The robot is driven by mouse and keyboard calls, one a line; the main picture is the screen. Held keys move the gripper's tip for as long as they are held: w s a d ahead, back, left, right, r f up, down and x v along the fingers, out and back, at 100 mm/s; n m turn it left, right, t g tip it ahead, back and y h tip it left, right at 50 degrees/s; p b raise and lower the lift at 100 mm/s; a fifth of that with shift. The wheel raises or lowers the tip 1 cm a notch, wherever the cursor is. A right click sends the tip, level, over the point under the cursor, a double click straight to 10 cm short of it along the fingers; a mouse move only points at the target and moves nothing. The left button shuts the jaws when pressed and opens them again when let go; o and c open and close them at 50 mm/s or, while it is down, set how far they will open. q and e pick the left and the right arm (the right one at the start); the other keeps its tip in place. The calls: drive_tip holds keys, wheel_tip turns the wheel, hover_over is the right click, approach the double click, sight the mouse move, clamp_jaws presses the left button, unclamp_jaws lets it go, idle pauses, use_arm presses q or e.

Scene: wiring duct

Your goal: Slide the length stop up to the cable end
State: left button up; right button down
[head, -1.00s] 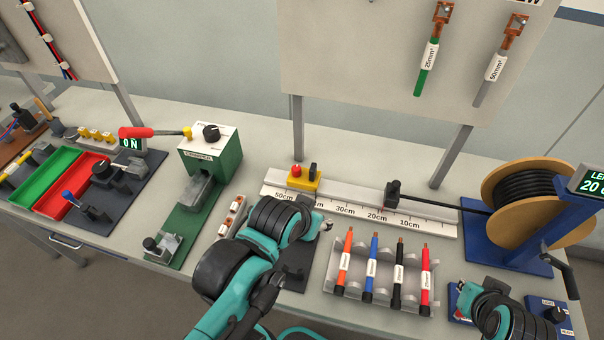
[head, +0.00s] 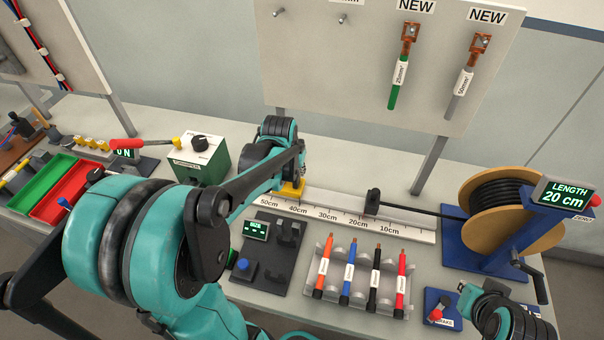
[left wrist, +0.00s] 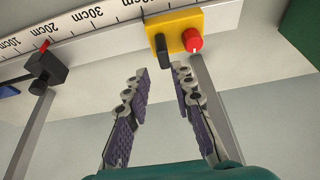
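A yellow block (head: 291,190), which looks like the length stop, sits on the ruler rail (head: 337,212) near the 40 cm mark. In the left wrist view the yellow block (left wrist: 172,34) carries a red button and a dark knob. A black block (head: 372,202) stands near 20 cm, where the black cable (head: 425,212) from the spool ends at it or in it; the exact cable end is hidden. My left gripper (left wrist: 160,77) is open and empty, its fingertips just short of the yellow block. My right gripper (head: 470,296) is at the lower right; its fingers are unclear.
The cable spool (head: 495,215) and a display (head: 565,194) reading 20 cm stand at the right. A rack (head: 335,290) with several coloured cables lies in front of the rail. A green-based press (head: 197,160) stands left. The rail is clear between the yellow and black blocks.

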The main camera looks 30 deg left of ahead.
sight(296, 175)
use_arm(q)
drive_tip(key=b+x, duration=0.1)
drive_tip(key=x, duration=0.4)
drive_tip(key=b+x, duration=0.1)
drive_tip(key=x, duration=0.2)
drive_tip(key=shift+w+a+f+b, duration=0.2)
drive_tip(key=shift+a+b, duration=0.1)
drive_tip(key=shift+c, duration=0.2)
clamp_jaws()
